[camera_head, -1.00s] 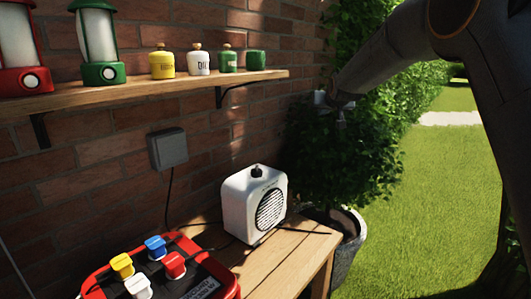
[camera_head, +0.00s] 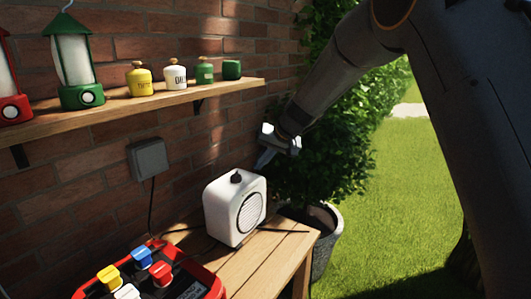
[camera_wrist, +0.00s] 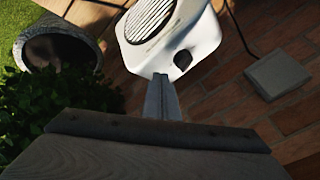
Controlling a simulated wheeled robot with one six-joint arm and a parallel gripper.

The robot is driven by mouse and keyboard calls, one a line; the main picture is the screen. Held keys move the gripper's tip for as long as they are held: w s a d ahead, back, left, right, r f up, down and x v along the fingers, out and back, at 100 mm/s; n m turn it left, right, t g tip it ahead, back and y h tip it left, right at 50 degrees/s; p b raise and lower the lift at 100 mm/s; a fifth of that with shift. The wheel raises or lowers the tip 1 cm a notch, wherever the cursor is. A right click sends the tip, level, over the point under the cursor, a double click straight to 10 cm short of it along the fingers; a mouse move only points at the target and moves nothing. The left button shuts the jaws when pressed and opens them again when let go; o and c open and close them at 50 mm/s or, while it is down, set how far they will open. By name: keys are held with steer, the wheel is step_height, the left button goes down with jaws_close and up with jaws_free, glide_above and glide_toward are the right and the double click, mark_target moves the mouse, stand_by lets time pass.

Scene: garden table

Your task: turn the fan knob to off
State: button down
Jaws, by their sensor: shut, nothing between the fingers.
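My gripper (camera_head: 262,165) is shut and empty, above and behind the fan's right side, apart from the knob in the head view. In the wrist view my gripper (camera_wrist: 161,80) points toward the fan's top edge. The knob's markings are too small to read.
A wooden shelf (camera_head: 150,104) with lanterns and small bottles runs along the brick wall above. A grey wall box (camera_head: 149,158) has a hanging cable. A red case (camera_head: 205,276) with coloured blocks lies at front left. A potted bush (camera_head: 325,250) stands beside the table (camera_head: 262,265).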

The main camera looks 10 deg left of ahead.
mark_target(236, 177)
steer(key=a, duration=0.1)
steer(key=a+f+p, duration=0.2)
steer(key=a, duration=0.1)
steer(key=shift+w, duration=0.15)
steer(key=shift+a+f+p, duration=0.15)
steer(key=shift+a+p, duration=0.15)
steer(key=shift+a, duration=0.4)
